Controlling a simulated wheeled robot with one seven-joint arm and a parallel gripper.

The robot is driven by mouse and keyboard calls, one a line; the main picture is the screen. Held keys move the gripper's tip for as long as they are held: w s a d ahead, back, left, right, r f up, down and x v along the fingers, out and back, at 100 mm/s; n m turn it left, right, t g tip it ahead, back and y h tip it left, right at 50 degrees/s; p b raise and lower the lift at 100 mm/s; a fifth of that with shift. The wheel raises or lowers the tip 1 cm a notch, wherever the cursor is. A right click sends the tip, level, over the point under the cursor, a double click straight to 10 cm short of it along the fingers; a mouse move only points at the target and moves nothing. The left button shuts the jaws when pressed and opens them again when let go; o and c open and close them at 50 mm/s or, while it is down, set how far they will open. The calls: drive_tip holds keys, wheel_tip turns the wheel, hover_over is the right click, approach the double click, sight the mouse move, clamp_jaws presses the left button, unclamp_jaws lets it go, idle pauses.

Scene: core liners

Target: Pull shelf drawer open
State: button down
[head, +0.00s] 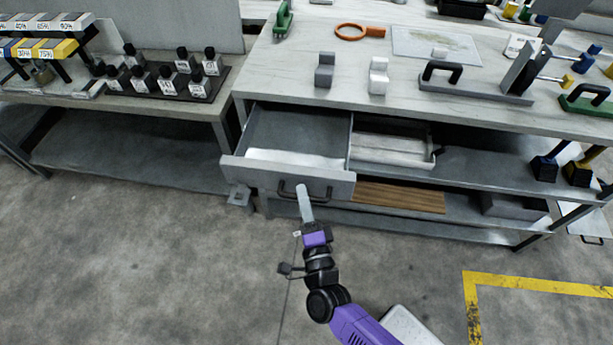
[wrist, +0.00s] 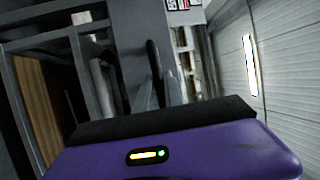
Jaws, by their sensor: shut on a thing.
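The grey shelf drawer (head: 235,170) hangs under the left end of the workbench and is pulled well out, with its inside showing empty in the head view. Its dark bar handle (head: 325,194) is on the drawer front. My gripper (head: 302,188) is at the handle, shut on it. In the wrist view my gripper's fingertips (wrist: 160,92) are at the dark handle (wrist: 153,62). The exact contact is partly hidden by the fingers.
A light tray (head: 390,162) sits on the shelf right of the drawer, above a wooden board (head: 400,196). The workbench top (head: 300,90) carries blocks and tools. A second bench (head: 130,132) stands left. Grey floor in front is clear.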

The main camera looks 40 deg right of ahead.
drive_tip(key=shift+s+a, duration=0.45)
drive_tip(key=shift+a, duration=0.1)
drive_tip(key=c, duration=1.5)
unclamp_jaws()
drive_tip(key=shift+o, duration=0.2)
drive_tip(key=b+v, duration=0.1)
drive_tip(key=v, duration=0.6)
drive_tip(key=shift+s+a, duration=0.2)
drive_tip(key=shift+s, duration=0.15)
drive_tip(key=shift+f, duration=0.15)
